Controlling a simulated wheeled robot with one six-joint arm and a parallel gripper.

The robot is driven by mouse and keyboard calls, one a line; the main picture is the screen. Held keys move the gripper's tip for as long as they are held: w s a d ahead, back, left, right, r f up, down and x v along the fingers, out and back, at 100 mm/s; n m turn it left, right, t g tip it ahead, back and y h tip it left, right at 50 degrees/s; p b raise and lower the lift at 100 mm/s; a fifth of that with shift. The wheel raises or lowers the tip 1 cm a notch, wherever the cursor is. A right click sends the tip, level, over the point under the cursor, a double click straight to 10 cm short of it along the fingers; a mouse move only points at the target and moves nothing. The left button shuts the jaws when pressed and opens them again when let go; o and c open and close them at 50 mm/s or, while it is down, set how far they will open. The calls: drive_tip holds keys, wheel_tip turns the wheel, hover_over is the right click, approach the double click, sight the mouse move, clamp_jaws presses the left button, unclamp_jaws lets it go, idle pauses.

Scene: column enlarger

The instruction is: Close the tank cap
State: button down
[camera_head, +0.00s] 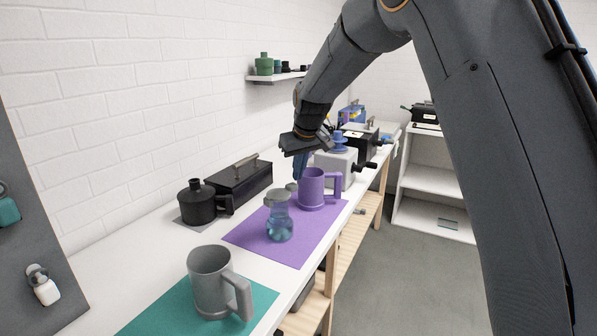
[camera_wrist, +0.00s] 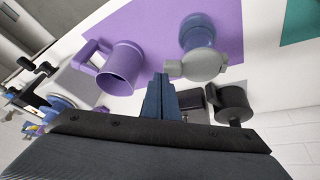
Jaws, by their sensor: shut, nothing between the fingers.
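A black tank (camera_head: 198,203) with a narrower black top stands on the bench beside a long black box. It also shows in the wrist view (camera_wrist: 233,103), right of my fingers. A bluish clear bottle (camera_head: 279,222) stands on the purple mat. Its grey round lid with a side tab shows in the wrist view (camera_wrist: 203,65), seen over the bottle's end. I cannot tell how firmly either top is seated. My gripper (camera_head: 300,168) points down above the bench, behind the purple mug. Its blue fingers (camera_wrist: 160,90) are together and empty, apart from the lid and tank.
A purple mug (camera_head: 312,189) stands close on the purple mat (camera_head: 243,237). A grey mug (camera_head: 209,268) stands on the teal mat (camera_head: 150,318). The black box (camera_head: 238,178) lies along the wall. Grey and black equipment (camera_head: 335,165) crowds the bench beyond my gripper.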

drive_tip(key=shift+s+a, duration=0.1)
drive_tip(key=shift+s+a+f, duration=0.3)
drive_tip(key=shift+s+a, duration=0.1)
drive_tip(key=shift+a, duration=0.1)
drive_tip(key=w+d+r+b, duration=0.2)
drive_tip(key=d+r, duration=0.6)
drive_tip(key=d, duration=0.1)
drive_tip(key=s+d+f+m+g, duration=0.1)
drive_tip(key=s+d+f, duration=0.3)
drive_tip(key=s, duration=0.9)
drive_tip(key=s+d+f+m+g+h, duration=0.1)
drive_tip(key=s+d+f+m, duration=0.2)
drive_tip(key=s+f, duration=0.5)
drive_tip(key=s+d+f+m+g, duration=0.1)
drive_tip(key=s+d+f, duration=0.4)
drive_tip(key=s, duration=1.2)
wheel_tip(320, 180, down, 2)
drive_tip(key=shift+s+d+f+m+h, duration=0.1)
drive_tip(key=shift+s+d+m+h, duration=0.2)
drive_tip(key=shift+d+m, duration=0.1)
